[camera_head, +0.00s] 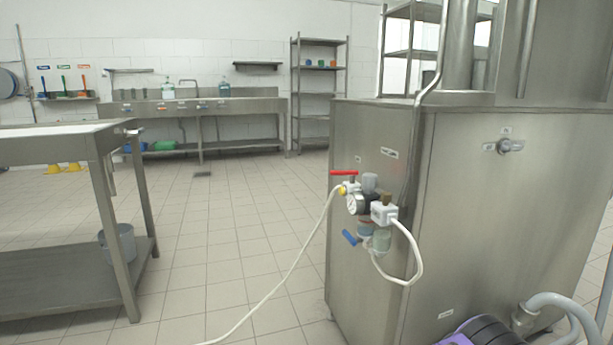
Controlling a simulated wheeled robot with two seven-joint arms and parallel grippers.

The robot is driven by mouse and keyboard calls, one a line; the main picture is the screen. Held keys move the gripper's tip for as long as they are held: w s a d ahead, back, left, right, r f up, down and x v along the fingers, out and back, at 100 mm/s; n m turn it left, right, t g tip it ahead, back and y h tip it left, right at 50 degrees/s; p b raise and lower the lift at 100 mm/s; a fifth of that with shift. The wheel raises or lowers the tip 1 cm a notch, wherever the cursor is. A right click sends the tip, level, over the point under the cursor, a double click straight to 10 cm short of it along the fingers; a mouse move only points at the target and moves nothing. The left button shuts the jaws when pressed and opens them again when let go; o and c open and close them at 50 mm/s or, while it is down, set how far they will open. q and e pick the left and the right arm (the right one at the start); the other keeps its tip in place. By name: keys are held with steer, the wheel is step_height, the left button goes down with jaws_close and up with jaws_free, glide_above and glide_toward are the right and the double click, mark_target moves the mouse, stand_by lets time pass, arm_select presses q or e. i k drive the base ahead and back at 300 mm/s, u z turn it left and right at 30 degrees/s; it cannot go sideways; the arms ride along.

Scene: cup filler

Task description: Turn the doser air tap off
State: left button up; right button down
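The air unit is mounted on the corner of the steel machine (470,210), right of centre. A red lever handle (344,172) lies about level at its top left, above a white hose fitting. A blue lever handle (350,238) sits lower, tilted down to the right. A round pressure gauge (356,204) is between them, with a white block (384,213) to its right. The labels are too small to read, so I cannot tell which lever is the doser air tap. Neither of my grippers shows in this view.
A white hose (290,272) runs from the unit down to the floor. A purple and black object (485,332) and a grey hose (565,303) are at the bottom right. A steel table (125,225) stands left; tiled floor (225,230) between is mostly free.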

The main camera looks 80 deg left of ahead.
mark_target(351, 174)
steer(key=u, duration=1.35)
